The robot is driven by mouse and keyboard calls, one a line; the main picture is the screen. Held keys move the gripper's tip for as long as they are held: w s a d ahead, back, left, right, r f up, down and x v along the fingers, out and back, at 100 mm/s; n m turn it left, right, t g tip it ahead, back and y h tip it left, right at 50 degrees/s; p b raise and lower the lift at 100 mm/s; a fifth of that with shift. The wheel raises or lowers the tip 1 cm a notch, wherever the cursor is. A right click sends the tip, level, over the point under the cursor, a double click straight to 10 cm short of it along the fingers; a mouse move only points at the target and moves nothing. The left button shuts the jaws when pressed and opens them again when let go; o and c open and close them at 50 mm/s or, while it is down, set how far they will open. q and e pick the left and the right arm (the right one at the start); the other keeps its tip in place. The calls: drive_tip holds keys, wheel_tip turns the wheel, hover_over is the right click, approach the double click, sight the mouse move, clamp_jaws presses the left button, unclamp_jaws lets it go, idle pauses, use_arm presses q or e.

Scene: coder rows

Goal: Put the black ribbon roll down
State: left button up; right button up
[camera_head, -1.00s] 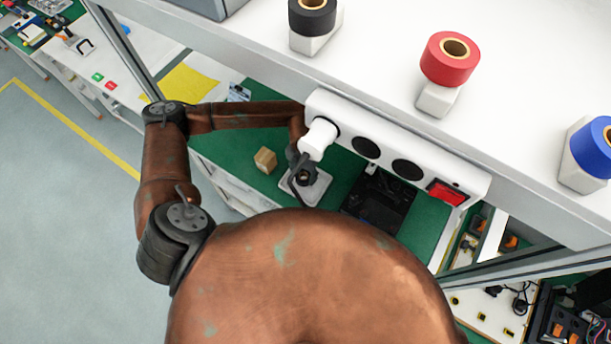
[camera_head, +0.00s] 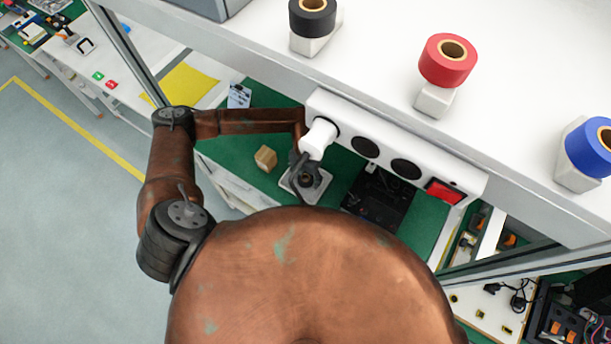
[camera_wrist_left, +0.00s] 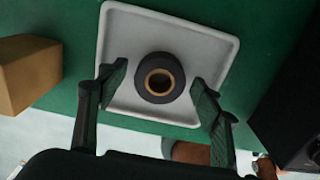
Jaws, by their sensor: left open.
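A black ribbon roll (camera_wrist_left: 160,58) with a tan core lies flat on a white tray (camera_wrist_left: 120,25) in the left wrist view. In the head view the tray (camera_head: 319,189) sits on the green bench top, with the roll (camera_head: 307,178) partly covered by my gripper. My left gripper (camera_wrist_left: 159,72) is open, one finger on each side of the roll, with visible gaps between fingers and roll. In the head view it (camera_head: 302,174) hangs over the tray. Another black roll (camera_head: 312,22) stands on a holder on the upper shelf. My right gripper is not in view.
A small cardboard box (camera_head: 265,159) stands left of the tray. A black device (camera_head: 378,200) is to its right. A white panel (camera_head: 385,147) with round black openings runs behind. The shelf above carries a red roll (camera_head: 449,66) and a blue roll (camera_head: 590,150) on holders.

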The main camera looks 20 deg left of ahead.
use_arm(q)
drive_tip(key=shift+r, duration=0.1)
drive_tip(key=shift+w+r, duration=0.1)
drive_tip(key=shift+r, duration=0.2)
wheel_tip(320, 180, up, 11)
drive_tip(key=b, duration=0.2)
drive_tip(key=shift+r, duration=0.15)
